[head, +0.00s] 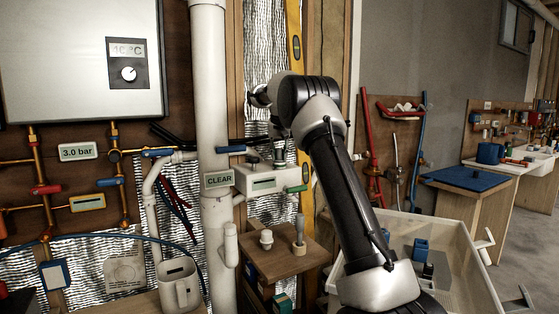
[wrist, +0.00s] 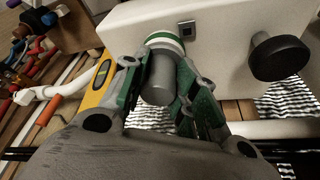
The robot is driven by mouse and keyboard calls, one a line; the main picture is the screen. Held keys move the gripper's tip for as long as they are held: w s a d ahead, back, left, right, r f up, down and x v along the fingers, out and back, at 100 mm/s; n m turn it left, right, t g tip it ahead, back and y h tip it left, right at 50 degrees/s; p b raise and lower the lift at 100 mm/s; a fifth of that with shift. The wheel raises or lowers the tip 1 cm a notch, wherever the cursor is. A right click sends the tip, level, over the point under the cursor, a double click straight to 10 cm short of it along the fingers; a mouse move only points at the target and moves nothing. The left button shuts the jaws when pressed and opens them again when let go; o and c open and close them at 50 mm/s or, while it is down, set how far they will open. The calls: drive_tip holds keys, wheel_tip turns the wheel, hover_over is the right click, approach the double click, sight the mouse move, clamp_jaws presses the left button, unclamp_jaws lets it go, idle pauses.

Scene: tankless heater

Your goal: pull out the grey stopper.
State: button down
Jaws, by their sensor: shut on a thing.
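The grey stopper (wrist: 159,80) is a short grey cylinder in the wrist view. Its far end meets a white and green ring (wrist: 164,42) on the white box (wrist: 225,30). My gripper (wrist: 160,76) is shut on the stopper, with one green-padded finger on each side of it. The stopper still appears to be at the ring; I cannot tell how deep it sits. In the head view the white box (head: 268,181) is on the wall right of the white pipe, and my arm reaches to it from the right. The stopper is not clear there.
A black knob (wrist: 278,58) stands on the box beside the stopper. A wooden shelf (head: 285,262) with two small pegs lies below. The thick white pipe (head: 212,120) stands close on the left.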

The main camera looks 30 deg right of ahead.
drive_tip(key=shift+r, duration=0.9)
drive_tip(key=shift+r, duration=2.7)
